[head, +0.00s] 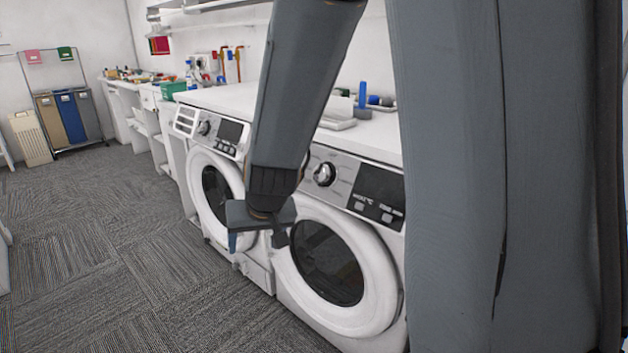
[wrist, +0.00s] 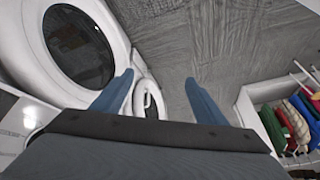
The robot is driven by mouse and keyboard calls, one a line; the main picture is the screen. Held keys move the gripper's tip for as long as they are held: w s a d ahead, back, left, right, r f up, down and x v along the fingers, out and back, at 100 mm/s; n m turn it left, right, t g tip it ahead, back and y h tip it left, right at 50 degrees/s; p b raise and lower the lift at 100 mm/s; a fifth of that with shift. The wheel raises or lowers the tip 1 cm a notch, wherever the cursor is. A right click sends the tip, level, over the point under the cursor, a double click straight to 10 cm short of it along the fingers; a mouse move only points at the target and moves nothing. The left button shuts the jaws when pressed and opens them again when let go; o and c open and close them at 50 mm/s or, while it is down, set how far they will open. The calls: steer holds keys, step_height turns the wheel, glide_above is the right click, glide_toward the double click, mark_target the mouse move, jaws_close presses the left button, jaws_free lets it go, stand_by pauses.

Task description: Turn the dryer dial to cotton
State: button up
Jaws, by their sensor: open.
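Two white front-loading machines stand side by side in the head view, a nearer one (head: 345,315) and a farther one (head: 190,165). I cannot tell from the labels which is the dryer. The nearer machine has a round silver dial (head: 324,174) on its panel, beside a dark display (head: 378,194). The farther one has a smaller dial (head: 204,128). My gripper (head: 258,240) hangs in front of the machines, below the panels and apart from both dials. In the wrist view my gripper (wrist: 160,95) has its two blue fingers spread, with nothing between them; a round door (wrist: 80,45) is at the left.
Grey carpet (head: 110,250) is clear to the left. The worktop (head: 225,97) above the machines holds a tray (head: 340,122) and bottles. Laundry bins (head: 68,118) stand far left. In the wrist view, hanging clothes (wrist: 290,125) are at the right.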

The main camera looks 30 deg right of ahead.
steer(key=w+d+m+t+h+b, duration=0.1)
steer(key=w+d+m+t+h, duration=0.15)
steer(key=w, duration=0.85)
steer(key=m+g+h+b, duration=0.2)
steer(key=m+h+b, duration=0.2)
steer(key=m+h, duration=0.75)
glide_toward(318, 176)
step_height(318, 176, down, 3)
steer(key=w+d+n+h, duration=0.1)
steer(key=n+h, duration=0.2)
steer(key=n, duration=0.1)
steer(key=x, duration=0.7)
steer(key=shift+w+d+r, duration=0.2)
steer(key=shift+r, duration=0.05)
steer(key=c, duration=1)
